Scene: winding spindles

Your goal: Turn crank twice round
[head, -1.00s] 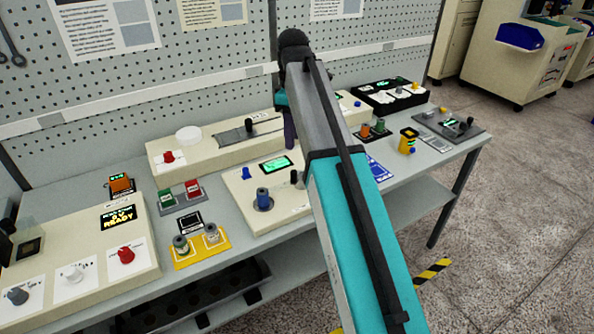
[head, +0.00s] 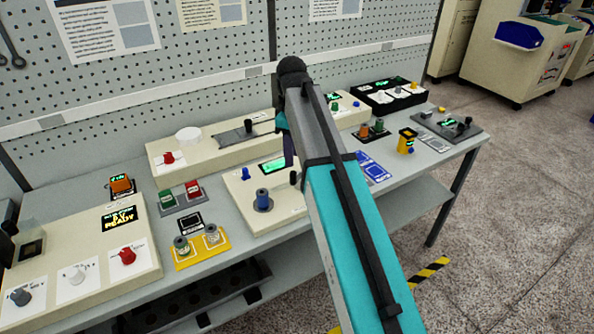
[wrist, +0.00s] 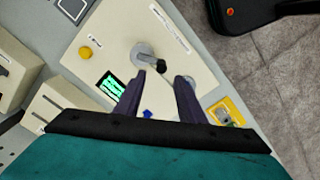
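The crank shows in the wrist view as a grey hub (wrist: 142,50) with a black knob (wrist: 170,57) beside it, on a cream box (wrist: 190,52). In the head view its black handle (head: 293,177) stands upright at the right of the winding box (head: 238,208). My gripper (wrist: 165,74) is open, its two dark fingers spread, with the crank knob just beyond the tips. I cannot tell whether a finger touches it. In the head view my gripper (head: 288,158) hangs just above the handle, partly hidden by my arm. A blue spindle (head: 263,197) stands in front of a green display (head: 272,166).
A yellow tray with spools (head: 205,255) sits left of the box, near red and green blocks (head: 181,194). A cream unit with a slider (head: 215,148) lies behind. More devices, including a yellow counter (head: 407,140), stand to the right.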

